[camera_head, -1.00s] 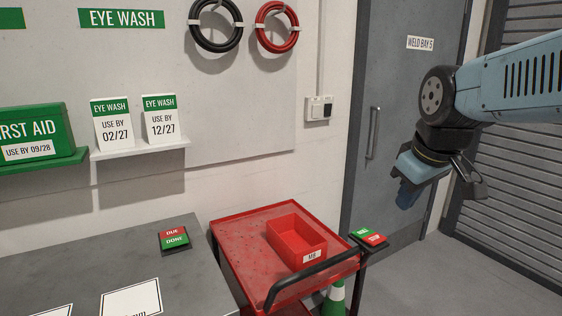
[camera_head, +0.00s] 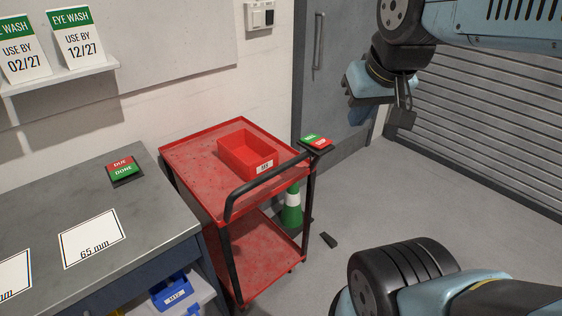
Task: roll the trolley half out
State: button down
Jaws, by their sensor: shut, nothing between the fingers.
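The red trolley (camera_head: 190,165) stands at the right end of the grey bench, with its back near the wall. It has two trays, dark posts and a black handle (camera_head: 262,187) across its front right side. A red bin (camera_head: 240,165) with a small white label sits on its top tray. The lower tray (camera_head: 265,255) looks empty. My gripper (camera_head: 370,97) is in the air at the upper right, shut and empty, apart from the trolley. Its fingertips are hard to make out.
A green-and-red block (camera_head: 315,141) is just beyond the trolley's right corner. A green-and-white cone (camera_head: 292,208) stands behind the trolley's post. A small dark wedge (camera_head: 328,240) lies on the floor. The bench (camera_head: 40,205) holds a DUE/DONE block (camera_head: 123,169). Floor (camera_head: 445,200) to the right is clear.

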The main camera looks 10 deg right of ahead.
aim_at(248, 252)
jog(key=z, duration=0.7)
jog(key=k, duration=1.55)
jog(key=u, duration=1.05)
jog(key=i, duration=1.05)
jog(key=z, duration=0.05)
